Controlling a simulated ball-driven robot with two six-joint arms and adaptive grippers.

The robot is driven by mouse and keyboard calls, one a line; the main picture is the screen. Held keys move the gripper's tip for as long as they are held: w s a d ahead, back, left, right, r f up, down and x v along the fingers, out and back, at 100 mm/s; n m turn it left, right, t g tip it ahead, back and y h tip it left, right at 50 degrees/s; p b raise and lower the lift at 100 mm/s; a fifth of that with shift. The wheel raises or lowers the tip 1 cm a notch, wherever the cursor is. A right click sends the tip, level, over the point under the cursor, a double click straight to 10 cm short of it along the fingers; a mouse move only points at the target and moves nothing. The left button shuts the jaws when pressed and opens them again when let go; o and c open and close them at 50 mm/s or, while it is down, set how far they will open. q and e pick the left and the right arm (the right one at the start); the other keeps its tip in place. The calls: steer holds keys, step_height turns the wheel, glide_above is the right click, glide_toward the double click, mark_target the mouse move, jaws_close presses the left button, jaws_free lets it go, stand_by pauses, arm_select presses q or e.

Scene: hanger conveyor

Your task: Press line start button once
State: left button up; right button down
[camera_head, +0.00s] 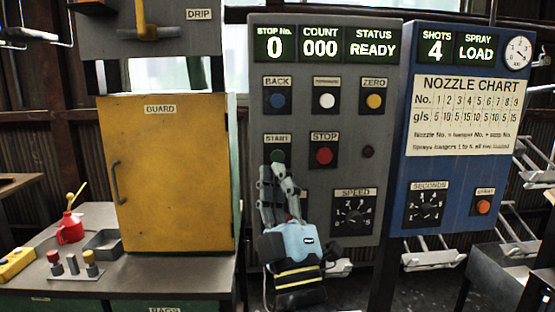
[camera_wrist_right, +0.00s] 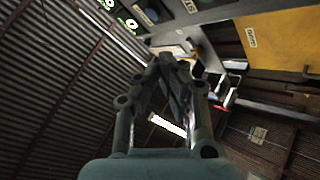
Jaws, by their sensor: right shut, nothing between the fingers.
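The grey line panel (camera_head: 390,100) stands in the middle of the head view, its displays reading STOP No. 0, COUNT 000 and STATUS READY. Its green START button (camera_head: 277,156) sits at the panel's left, under the START label, partly hidden by my right gripper. My right gripper (camera_head: 277,168) is shut and empty, its fingertips pointing up at the lower part of the button; I cannot tell whether they touch it. In the right wrist view the shut fingers (camera_wrist_right: 168,62) point toward the panel at the top. My left gripper is not in view.
The red STOP button (camera_head: 323,155) is just right of START, with the SPEED dial (camera_head: 353,216) below. A yellow guard door (camera_head: 180,180) and a bench (camera_head: 140,272) are left.

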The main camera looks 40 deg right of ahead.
mark_target(278, 157)
steer(key=w+d+b, duration=0.1)
steer(key=w+d, duration=0.3)
steer(key=w, duration=0.2)
steer(key=shift+w+b, duration=0.15)
steer(key=shift+b, duration=0.25)
steer(key=shift+w, duration=0.1)
stand_by(1.1)
steer(key=shift+w+d, duration=0.2)
steer(key=shift+w, duration=0.05)
